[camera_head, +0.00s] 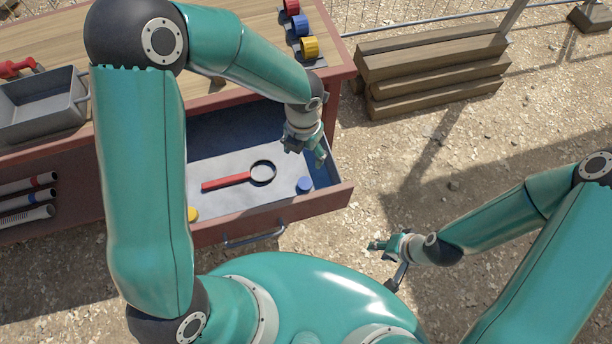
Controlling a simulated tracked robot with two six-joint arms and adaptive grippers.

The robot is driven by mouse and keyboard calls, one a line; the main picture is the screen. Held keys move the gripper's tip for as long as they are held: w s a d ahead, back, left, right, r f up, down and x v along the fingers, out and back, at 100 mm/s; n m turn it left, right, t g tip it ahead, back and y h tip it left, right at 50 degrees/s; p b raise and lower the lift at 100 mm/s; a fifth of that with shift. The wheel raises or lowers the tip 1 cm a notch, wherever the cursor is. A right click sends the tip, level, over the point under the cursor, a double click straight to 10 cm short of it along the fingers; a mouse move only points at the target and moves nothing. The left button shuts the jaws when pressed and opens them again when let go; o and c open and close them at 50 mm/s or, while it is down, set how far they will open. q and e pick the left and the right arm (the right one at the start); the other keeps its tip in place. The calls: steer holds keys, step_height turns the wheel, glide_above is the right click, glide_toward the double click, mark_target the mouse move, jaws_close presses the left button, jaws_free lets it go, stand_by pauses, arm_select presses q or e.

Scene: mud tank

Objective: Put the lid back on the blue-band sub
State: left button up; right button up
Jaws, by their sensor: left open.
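A small blue round cap (305,185) lies at the right end of the open drawer (328,202). On the table's right side, a blue-banded cylinder (300,25) lies on a dark holder between a red one (291,7) and a yellow one (309,47). My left gripper (308,156) is open and points down over the drawer, above and behind the blue cap, apart from it. My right gripper (382,246) is low over the gravel, right of the drawer; its jaws are too small to read.
The drawer also holds a red-handled magnifying glass (227,181) and a yellow cap (192,214). A grey bin (42,103) stands on the table (60,37) at left. Banded tubes (27,199) lie on a lower shelf. Stacked timbers (432,65) lie beyond open gravel at right.

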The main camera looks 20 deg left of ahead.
arm_select(q)
steer(key=b, duration=0.2)
glide_above(305, 183)
steer(key=f, duration=1.1)
steer(key=shift+a, duration=0.25)
steer(key=shift+f, duration=0.4)
steer(key=shift+f, duration=0.1)
steer(key=f, duration=0.3)
steer(key=f+b, duration=0.1)
steer(key=f, duration=0.1)
steer(key=shift+d, duration=0.25)
steer(key=c, duration=0.8)
